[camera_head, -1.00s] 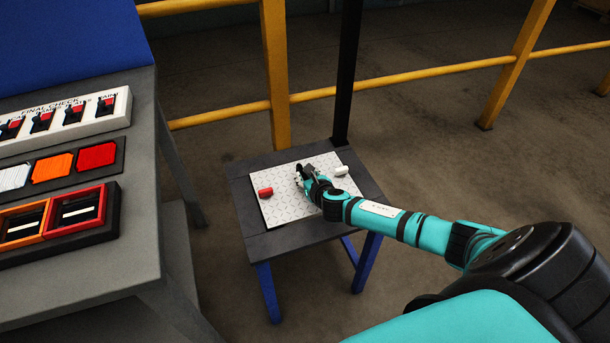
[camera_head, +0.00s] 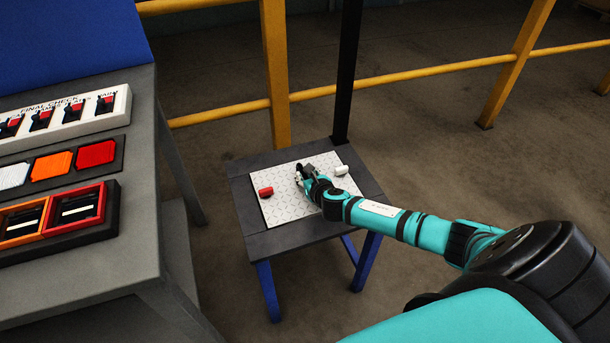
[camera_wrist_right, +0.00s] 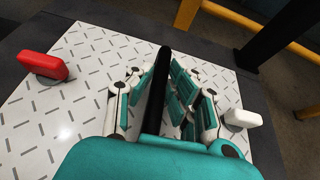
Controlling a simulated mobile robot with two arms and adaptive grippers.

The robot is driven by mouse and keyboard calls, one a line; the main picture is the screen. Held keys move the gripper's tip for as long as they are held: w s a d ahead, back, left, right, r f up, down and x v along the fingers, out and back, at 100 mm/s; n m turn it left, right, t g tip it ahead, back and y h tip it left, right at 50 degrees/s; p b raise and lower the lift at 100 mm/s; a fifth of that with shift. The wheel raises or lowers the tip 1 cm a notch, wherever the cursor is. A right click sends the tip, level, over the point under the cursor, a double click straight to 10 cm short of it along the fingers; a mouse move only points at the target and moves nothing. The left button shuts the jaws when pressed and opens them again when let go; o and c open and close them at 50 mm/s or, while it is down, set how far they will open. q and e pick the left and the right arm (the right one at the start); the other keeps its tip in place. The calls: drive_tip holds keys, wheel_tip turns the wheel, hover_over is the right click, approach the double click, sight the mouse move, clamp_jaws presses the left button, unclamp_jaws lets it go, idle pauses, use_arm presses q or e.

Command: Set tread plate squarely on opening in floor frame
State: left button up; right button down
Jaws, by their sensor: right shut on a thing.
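The white tread plate (camera_head: 285,209) lies in the dark floor frame (camera_head: 240,190) on a blue-legged stand. In the head view it looks flat and about in line with the frame; whether it is fully seated I cannot tell. A red block (camera_head: 265,192) is at its left side and a white block (camera_head: 341,170) at its right. My right gripper (camera_head: 303,174) is over the plate's middle. In the right wrist view its fingers (camera_wrist_right: 158,95) are shut on a black bar (camera_wrist_right: 157,88) that rises between them, seemingly the plate's handle. The opening is hidden under the plate. My left gripper is not in view.
A grey bench (camera_head: 110,270) with a switch panel (camera_head: 60,118) and coloured blocks stands close on the left. A black post (camera_head: 347,75) and yellow railing (camera_head: 276,75) stand behind the frame. Open floor lies to the right.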

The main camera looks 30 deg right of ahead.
drive_tip(key=shift+f, duration=0.15)
idle(0.4)
drive_tip(key=c, duration=1.3)
unclamp_jaws()
drive_tip(key=shift+o, duration=0.6)
drive_tip(key=shift+f, duration=0.2)
drive_tip(key=v, duration=1.2)
drive_tip(key=shift+r, duration=0.15)
drive_tip(key=shift+a, duration=0.15)
